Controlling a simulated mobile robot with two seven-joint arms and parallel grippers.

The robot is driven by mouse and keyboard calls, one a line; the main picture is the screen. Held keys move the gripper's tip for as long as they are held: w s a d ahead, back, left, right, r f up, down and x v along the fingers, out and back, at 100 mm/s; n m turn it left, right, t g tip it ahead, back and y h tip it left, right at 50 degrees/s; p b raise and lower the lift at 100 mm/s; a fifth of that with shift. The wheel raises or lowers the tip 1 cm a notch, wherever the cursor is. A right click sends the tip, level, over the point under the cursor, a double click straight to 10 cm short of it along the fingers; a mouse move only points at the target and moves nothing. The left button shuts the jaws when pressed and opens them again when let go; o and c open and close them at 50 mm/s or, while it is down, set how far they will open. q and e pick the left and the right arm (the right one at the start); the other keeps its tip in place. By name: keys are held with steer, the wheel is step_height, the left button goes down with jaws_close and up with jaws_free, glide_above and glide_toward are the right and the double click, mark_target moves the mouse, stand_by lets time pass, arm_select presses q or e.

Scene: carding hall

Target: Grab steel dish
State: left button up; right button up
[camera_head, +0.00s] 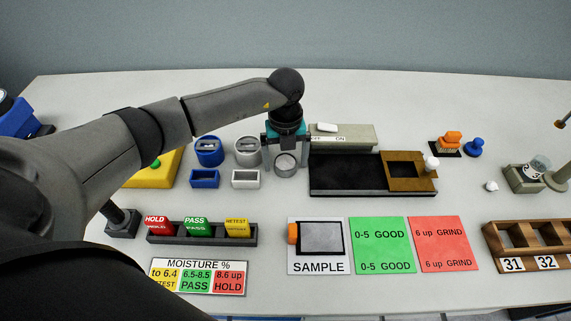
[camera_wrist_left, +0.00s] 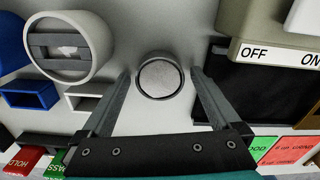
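The steel dish (camera_head: 286,167) is a small round grey cup on the pale table, left of the black tray. In the left wrist view the dish (camera_wrist_left: 160,76) shows from above as a dark-rimmed circle with a grey speckled inside. My left gripper (camera_head: 286,157) points down over it. Its fingers (camera_wrist_left: 160,75) are spread wide, one on each side of the dish, with a visible gap on both sides. Nothing is held. How high the fingertips are above the table is hard to tell. My right gripper is not in view.
A grey round container (camera_head: 247,147) and a white box (camera_head: 245,179) stand close left of the dish. A grey OFF/ON unit (camera_head: 355,136) and a black tray (camera_head: 345,172) stand close right. Blue containers (camera_head: 205,179) are farther left. The table in front of the dish is clear.

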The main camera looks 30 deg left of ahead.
arm_select(q)
steer(key=c, duration=1.3)
steer(key=shift+r, duration=0.1)
